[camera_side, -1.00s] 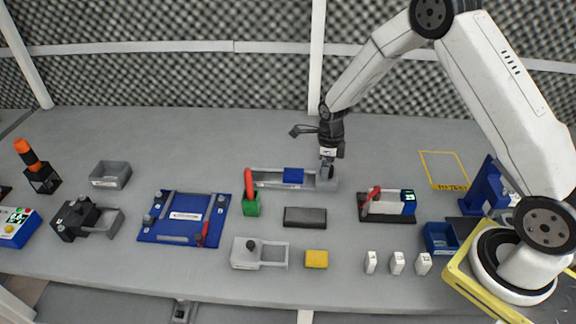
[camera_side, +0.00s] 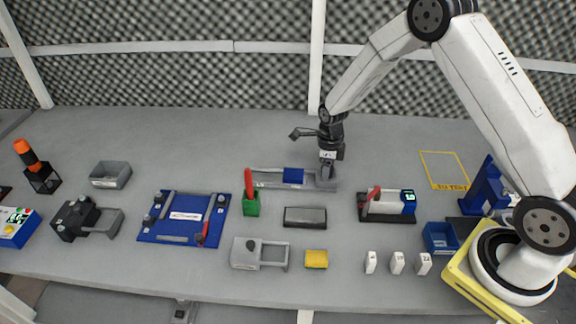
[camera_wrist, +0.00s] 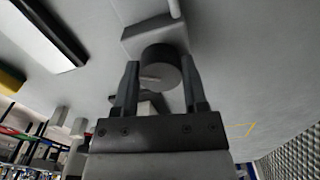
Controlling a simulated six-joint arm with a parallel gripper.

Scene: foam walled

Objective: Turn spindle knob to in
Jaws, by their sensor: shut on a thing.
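The spindle knob (camera_wrist: 160,68) is a dark grey round knob with a light line on its face, seen in the wrist view. It sits at the end of a light grey block (camera_wrist: 150,34) with a rod. My gripper (camera_wrist: 158,88) has one finger on each side of the knob and is shut on it. In the side view my gripper (camera_side: 327,172) points down at the right end of a grey slide unit (camera_side: 264,181), which carries a blue block (camera_side: 293,176). The knob is mostly hidden by the fingers there. I cannot read any in or out marking.
A green holder with a red handle (camera_side: 251,205) stands left of the slide unit. A dark grey block (camera_side: 305,217) lies in front. A unit with a red lever and small display (camera_side: 387,206) stands to the right. The table behind is clear.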

